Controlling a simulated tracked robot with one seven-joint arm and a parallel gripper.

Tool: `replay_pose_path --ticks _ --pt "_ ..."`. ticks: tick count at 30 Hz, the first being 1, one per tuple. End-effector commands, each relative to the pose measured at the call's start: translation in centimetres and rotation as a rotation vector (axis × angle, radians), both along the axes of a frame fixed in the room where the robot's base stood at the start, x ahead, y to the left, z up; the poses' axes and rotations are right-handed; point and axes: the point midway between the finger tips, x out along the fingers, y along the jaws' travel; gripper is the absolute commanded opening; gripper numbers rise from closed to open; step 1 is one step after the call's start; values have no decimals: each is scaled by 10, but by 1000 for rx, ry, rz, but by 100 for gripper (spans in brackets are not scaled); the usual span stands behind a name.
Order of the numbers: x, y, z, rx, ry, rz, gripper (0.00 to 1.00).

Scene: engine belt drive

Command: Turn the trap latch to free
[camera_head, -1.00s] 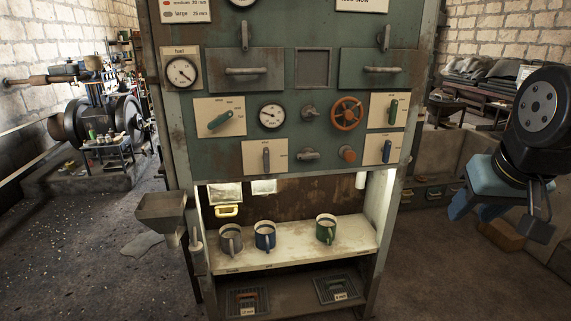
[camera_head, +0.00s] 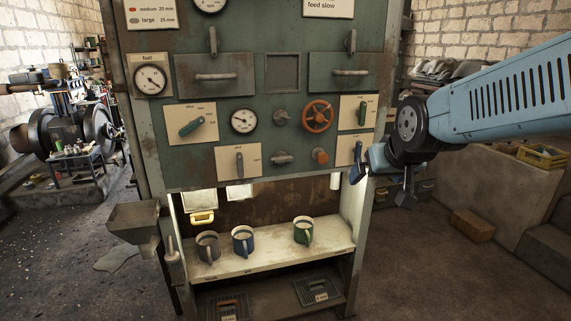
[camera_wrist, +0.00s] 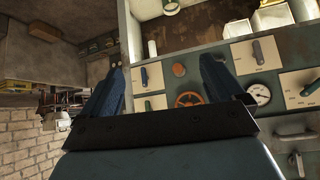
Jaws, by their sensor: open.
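The green panel carries several levers on cream plates; their labels are too small to read, so I cannot tell which is the trap latch. A blue lever (camera_head: 358,151) stands upright at the lower right, also in the wrist view (camera_wrist: 144,76). A small green lever (camera_head: 362,114) is upright above it, a grey lever (camera_head: 239,163) is upright at lower middle, and a larger green lever (camera_head: 191,128) is tilted at left. My gripper (camera_head: 374,174) is open and empty at the panel's right edge, beside the blue lever, with no clear contact. Its fingers (camera_wrist: 161,70) frame the panel's right side.
An orange handwheel (camera_head: 317,115) and orange knob (camera_head: 320,156) sit left of the right-hand plates. Drawer handles (camera_head: 216,76) stick out above. Mugs (camera_head: 243,241) stand on the white shelf below. A hopper (camera_head: 135,221) stands at left.

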Motion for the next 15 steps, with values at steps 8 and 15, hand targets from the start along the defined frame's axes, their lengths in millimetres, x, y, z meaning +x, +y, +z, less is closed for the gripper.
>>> replay_pose_path --ticks 8,15 --pt "85 42 -26 30 -199 63 100" --pt "140 80 -50 60 -378 104 100"
